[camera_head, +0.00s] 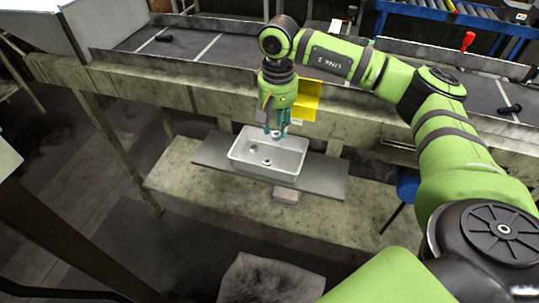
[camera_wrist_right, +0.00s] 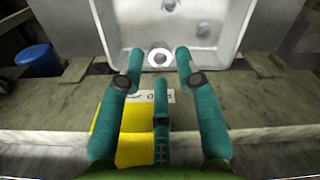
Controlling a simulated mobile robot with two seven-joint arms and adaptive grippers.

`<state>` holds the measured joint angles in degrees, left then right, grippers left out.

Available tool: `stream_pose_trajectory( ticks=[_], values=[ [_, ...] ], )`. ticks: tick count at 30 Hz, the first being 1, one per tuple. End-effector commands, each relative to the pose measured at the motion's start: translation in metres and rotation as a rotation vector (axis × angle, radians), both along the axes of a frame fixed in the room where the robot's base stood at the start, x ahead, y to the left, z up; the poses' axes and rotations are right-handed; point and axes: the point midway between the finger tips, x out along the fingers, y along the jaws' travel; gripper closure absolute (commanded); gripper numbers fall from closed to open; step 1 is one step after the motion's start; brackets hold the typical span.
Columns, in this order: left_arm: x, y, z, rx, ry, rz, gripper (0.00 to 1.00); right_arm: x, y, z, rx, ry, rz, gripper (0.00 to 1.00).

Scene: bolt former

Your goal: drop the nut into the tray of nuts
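The light grey tray (camera_head: 262,174) sits on a dark board below the conveyor, with small nuts (camera_head: 267,162) on its floor. My right gripper (camera_head: 276,133) points down over the tray's back part. A bright nut (camera_wrist_right: 159,56) shows between its two fingertips in the right wrist view, with a visible gap on each side. It looks larger than the nuts (camera_wrist_right: 203,29) in the tray. The fingers are spread, and I cannot tell how high this nut is above the tray. The third finger (camera_wrist_right: 162,125) is apart from it. My left gripper is out of view.
The conveyor (camera_head: 215,47) runs behind the tray, with dark bolts (camera_head: 164,38) on it. A yellow panel (camera_head: 306,99) stands just behind the gripper. A blue bin (camera_head: 408,185) is at the right. The dark board (camera_head: 328,177) has free room beside the tray.

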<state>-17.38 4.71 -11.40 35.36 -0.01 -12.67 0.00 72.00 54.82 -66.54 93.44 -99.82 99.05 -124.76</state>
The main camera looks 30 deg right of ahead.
Motion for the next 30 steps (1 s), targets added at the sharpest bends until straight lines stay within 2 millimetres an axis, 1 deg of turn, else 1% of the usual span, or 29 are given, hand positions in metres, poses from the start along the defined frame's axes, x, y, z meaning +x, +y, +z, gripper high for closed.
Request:
stream_pose_trajectory(
  ticks=[7,10,14,17,24,27,30],
  values=[
    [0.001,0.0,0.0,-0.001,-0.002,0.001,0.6,0.0,0.0,0.0,0.0,0.0,0.0,0.5],
    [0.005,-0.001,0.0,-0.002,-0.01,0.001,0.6,0.0,0.0,0.001,0.0,0.0,0.0,0.5],
    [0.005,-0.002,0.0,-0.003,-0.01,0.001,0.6,0.001,0.0,0.011,0.0,-0.002,0.0,0.5],
    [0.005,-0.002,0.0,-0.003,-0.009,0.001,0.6,0.001,0.0,0.028,0.001,-0.006,0.0,0.5],
    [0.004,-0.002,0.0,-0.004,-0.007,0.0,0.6,0.001,0.0,0.08,0.001,-0.004,-0.001,0.5],
    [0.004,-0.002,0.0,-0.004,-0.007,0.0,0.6,0.001,0.001,0.098,0.001,-0.003,0.0,0.5],
    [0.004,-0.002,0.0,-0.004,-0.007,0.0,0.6,0.001,0.0,0.11,0.001,-0.003,-0.001,0.5]
  ],
)
